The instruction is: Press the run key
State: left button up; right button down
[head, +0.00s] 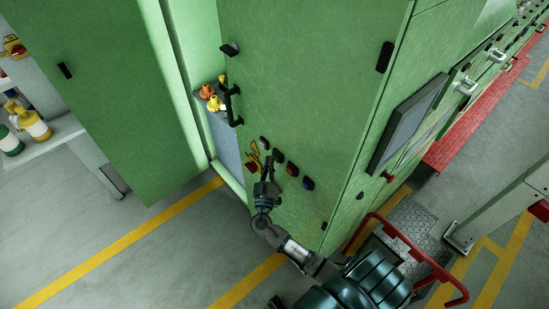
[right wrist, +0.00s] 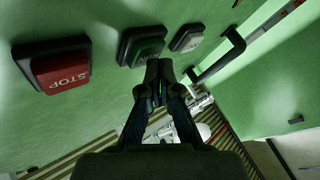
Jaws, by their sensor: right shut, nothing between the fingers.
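The green key (right wrist: 148,48) in its dark square frame is on the green cabinet front. Its lettering is partly hidden and hard to read. In the head view the same key (head: 278,155) is a small dark block in a slanting row. My right gripper (right wrist: 158,70) is shut and empty, its fingertips right in front of the lower edge of the green key. I cannot tell whether they touch it. In the head view the right gripper (head: 268,161) points up at the row. My left gripper does not show.
The red STOP key (right wrist: 62,73) is left of the green key, and a pale key (right wrist: 188,38) is right of it. A black door handle (right wrist: 220,57) sticks out farther right. In the head view a screen (head: 405,122) juts from the cabinet, near a red rail (head: 440,270).

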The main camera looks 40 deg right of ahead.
jog(key=shift+d, duration=0.3)
jog(key=shift+b, duration=0.3)
dwell(0.3)
jog(key=shift+a+b, duration=0.4)
jog(key=shift+a, duration=0.4)
jog(key=shift+a, duration=0.1)
jog(key=a, duration=0.1)
jog(key=a+b, duration=0.1)
jog(key=a, duration=0.1)
jog(key=a+b, duration=0.1)
jog(key=a, duration=0.1)
jog(key=shift+s, duration=0.25)
jog(key=shift+d, duration=0.1)
dwell(0.3)
